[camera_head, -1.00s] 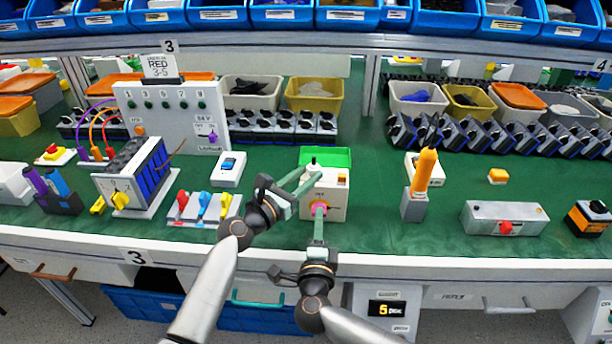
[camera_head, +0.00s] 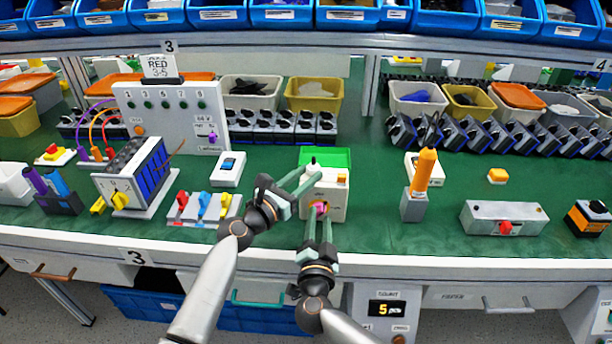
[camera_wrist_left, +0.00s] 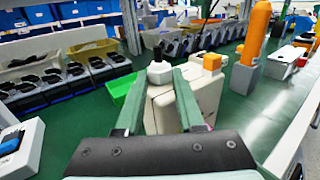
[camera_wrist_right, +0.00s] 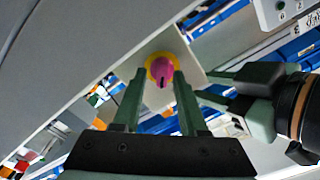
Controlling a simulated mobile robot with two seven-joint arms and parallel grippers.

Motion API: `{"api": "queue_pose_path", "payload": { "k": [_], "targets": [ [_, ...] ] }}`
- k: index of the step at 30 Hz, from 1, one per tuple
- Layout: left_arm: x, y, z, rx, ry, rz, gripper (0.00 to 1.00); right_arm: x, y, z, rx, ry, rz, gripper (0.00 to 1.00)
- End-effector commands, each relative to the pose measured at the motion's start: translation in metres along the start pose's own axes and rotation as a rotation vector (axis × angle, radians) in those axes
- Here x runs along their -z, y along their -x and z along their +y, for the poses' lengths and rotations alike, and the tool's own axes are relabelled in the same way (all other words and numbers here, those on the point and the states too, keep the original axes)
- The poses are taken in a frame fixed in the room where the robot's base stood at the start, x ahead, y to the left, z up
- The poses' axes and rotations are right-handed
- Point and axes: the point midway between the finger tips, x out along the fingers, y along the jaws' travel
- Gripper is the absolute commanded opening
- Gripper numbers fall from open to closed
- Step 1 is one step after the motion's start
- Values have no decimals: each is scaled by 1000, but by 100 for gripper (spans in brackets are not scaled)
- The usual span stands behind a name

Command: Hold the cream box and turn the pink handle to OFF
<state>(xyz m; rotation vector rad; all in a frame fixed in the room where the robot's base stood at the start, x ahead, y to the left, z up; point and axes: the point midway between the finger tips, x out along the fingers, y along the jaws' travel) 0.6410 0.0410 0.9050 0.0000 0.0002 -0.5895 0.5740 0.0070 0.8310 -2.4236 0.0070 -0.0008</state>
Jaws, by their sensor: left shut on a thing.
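The cream box (camera_head: 338,191) stands on the green bench, in front of a green bin (camera_head: 340,157). My left gripper (camera_head: 312,180) is shut on the box from its left side; in the left wrist view its fingers lie on either side of the box (camera_wrist_left: 160,112). The pink handle (camera_head: 320,208) is on the box's front, partly hidden by my right gripper (camera_head: 319,217). In the right wrist view the handle (camera_wrist_right: 162,70) sits on a yellow ring, between and just beyond the open fingertips, with a visible gap at the left finger. The OFF label cannot be read.
To the left are red, blue and yellow levers (camera_head: 203,205) and a white blue-switch box (camera_head: 228,170). To the right are an orange-handled post (camera_head: 421,182) and a grey box with a red knob (camera_head: 504,217). Bare green bench lies right of the cream box.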

Motion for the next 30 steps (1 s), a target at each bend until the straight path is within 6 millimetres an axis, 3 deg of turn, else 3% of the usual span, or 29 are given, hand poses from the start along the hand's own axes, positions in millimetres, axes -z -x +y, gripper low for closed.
{"api": "queue_pose_path", "payload": {
  "k": [10, 30],
  "targets": [
    [1, 0, 1, -2, -1, 1, 0, 0, 3, -3, 3, -6, -1, 48],
    [1, 0, 1, -2, -1, 1, 0, 0, 50, -1, 2, -4, 0, 48]
  ]
}}
